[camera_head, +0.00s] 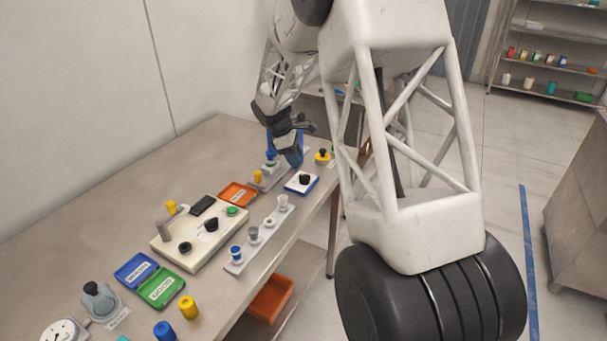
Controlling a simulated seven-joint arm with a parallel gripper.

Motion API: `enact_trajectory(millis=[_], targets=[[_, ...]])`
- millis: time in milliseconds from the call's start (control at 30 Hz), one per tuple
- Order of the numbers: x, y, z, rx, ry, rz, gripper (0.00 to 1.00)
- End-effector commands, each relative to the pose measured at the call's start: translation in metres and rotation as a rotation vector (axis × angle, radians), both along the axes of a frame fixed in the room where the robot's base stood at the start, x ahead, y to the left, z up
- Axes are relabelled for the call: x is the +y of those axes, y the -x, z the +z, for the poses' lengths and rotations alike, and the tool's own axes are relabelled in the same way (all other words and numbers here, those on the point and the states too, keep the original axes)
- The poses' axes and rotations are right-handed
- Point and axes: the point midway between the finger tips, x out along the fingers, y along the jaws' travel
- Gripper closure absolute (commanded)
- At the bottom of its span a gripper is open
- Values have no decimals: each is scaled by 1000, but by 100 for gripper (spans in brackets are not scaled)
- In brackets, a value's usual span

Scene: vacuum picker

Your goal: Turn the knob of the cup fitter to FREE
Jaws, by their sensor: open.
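My gripper (290,138) is open over the far end of the bench, small and partly dark in this view. A blue part (294,157) shows just below it; I cannot tell whether they touch. A black knob (304,179) stands on a small white plate with a blue edge (299,189), just in front and to the right of it. A beige box (176,259) farther left carries black knobs (211,224) and a green button (232,211). No lettering is readable, so I cannot tell which is the cup fitter or where its knob points.
A pale rail (234,269) with several small cups lies along the bench's front edge. An orange tray (238,186), blue tray (128,273) and green tray (165,295) lie on the bench (70,245). A yellow-and-black piece (322,156) sits near the far right edge.

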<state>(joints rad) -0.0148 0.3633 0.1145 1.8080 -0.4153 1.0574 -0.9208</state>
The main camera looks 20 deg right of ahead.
Motion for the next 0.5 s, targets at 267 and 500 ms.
enact_trajectory(millis=[267, 500], targets=[[-9, 4, -23, 1, -1, -2, 57], [-19, 8, -50, 2, 0, -2, 57]])
